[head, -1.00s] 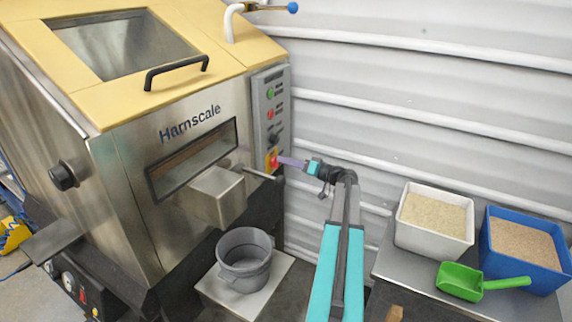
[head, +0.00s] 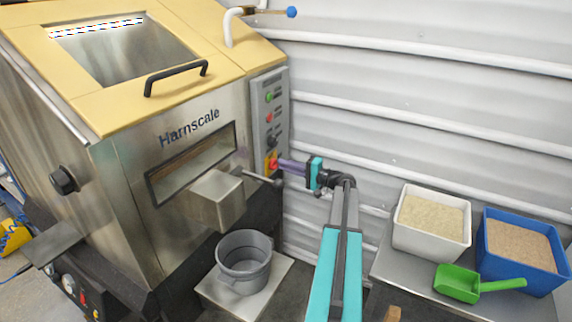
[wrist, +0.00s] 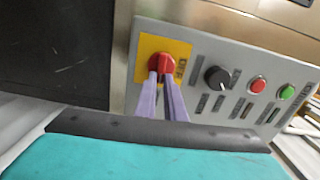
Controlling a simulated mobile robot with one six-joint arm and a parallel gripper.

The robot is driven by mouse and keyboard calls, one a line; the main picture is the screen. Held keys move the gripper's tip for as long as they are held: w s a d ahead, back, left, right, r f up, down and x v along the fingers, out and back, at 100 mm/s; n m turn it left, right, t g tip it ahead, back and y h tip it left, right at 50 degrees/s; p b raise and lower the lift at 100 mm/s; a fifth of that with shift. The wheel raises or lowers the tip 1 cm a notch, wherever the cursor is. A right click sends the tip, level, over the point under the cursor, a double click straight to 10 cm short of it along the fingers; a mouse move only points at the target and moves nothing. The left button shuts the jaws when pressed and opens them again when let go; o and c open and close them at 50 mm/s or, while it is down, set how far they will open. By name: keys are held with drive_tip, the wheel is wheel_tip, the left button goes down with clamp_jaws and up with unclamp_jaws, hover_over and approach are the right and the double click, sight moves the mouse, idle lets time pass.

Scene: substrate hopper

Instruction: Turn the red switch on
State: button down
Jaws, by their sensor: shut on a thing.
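The red switch (wrist: 161,65) is a rotary knob on a yellow plate (wrist: 180,50) at one end of the grey control panel (wrist: 215,40) in the wrist view. In the head view the red switch (head: 273,165) is at the bottom of the panel on the machine's right side. My gripper (wrist: 163,76) has its two purple fingers on either side of the knob, shut on it. In the head view my gripper (head: 281,164) reaches the switch from the right. The fingers cover part of the knob.
The panel also carries a black knob (wrist: 217,77), a red button (wrist: 257,85) and a green button (wrist: 287,91). A grey bucket (head: 244,262) stands below. Bins (head: 433,222) and a green scoop (head: 458,283) are at right.

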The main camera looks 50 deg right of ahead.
drive_tip(key=shift+d+m, duration=0.1)
drive_tip(key=shift+m, duration=0.4)
drive_tip(key=c, duration=1.8)
unclamp_jaws()
drive_tip(key=shift+c, duration=0.2)
drive_tip(key=shift+s, duration=0.1)
drive_tip(key=v, duration=1.3)
drive_tip(key=shift+s, duration=0.3)
